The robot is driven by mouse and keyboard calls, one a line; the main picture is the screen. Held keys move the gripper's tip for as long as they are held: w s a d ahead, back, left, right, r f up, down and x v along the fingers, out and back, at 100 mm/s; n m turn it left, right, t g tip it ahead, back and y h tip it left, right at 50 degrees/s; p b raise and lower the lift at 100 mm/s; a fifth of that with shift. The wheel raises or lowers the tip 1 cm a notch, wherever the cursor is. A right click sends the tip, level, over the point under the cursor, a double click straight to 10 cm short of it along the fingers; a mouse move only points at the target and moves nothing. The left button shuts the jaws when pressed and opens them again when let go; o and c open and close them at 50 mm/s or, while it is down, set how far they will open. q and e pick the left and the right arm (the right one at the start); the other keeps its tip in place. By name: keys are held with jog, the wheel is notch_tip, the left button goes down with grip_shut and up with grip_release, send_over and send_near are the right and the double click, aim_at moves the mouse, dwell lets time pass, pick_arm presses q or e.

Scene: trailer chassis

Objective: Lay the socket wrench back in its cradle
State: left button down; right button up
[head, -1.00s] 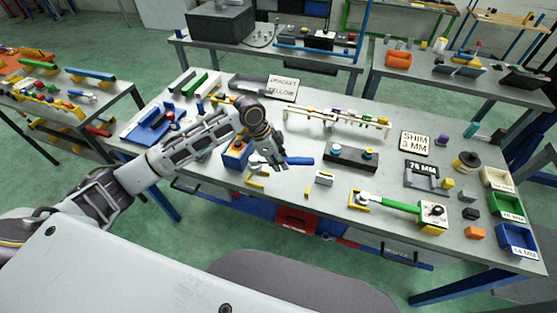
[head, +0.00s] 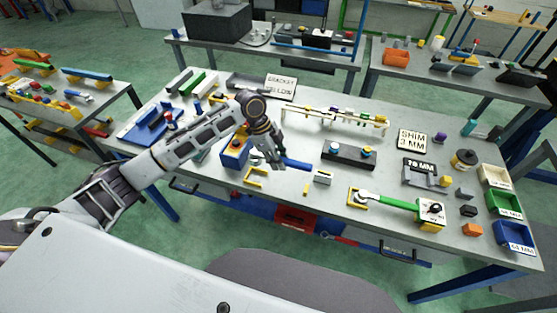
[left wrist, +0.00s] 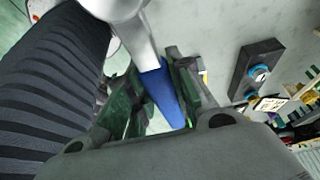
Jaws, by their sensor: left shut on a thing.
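The socket wrench has a blue handle (head: 297,164) that sticks out to the right of my left gripper (head: 270,155) in the head view. The left wrist view shows the blue handle (left wrist: 164,92) and a silver shaft (left wrist: 134,38) between the two fingers (left wrist: 150,100). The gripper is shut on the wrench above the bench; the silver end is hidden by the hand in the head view. A yellow bracket (head: 255,178), which looks like part of the cradle, stands just below the gripper, with a small yellow post (head: 306,190) to its right. My right gripper is not in view.
A green-handled tool (head: 393,202) lies farther right. Bare bench lies between the bracket and post.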

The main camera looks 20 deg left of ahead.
pick_arm(q)
jog(key=shift+f+b, duration=0.8)
jog(key=shift+f, duration=1.75)
jog(key=shift+f+b, duration=0.9)
jog(key=shift+f, duration=1.7)
jog(key=shift+p, duration=0.75)
jog(key=c, duration=1.2)
grip_release()
